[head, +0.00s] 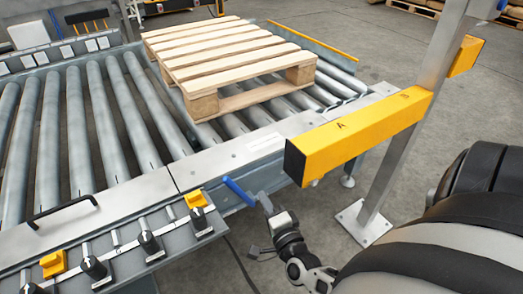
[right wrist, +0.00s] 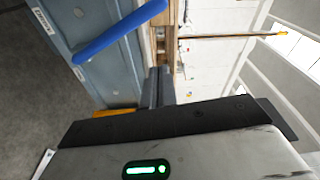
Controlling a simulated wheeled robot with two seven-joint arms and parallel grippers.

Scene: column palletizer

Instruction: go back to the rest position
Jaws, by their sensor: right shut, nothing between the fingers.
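My right gripper (head: 264,203) is low in the middle of the head view, just below a blue lever handle (head: 238,190) at the conveyor's front edge. In the right wrist view the fingers (right wrist: 160,87) are together and hold nothing. The blue handle (right wrist: 120,31) crosses the upper left of that view, apart from the fingers as far as I can tell. My left gripper is not in view.
A wooden pallet (head: 225,50) lies on the roller conveyor (head: 95,110). A yellow beam (head: 355,137) on a grey post (head: 405,140) stands right of my right gripper. Black and yellow knobs (head: 150,243) line the conveyor's front edge. The floor below is mostly clear.

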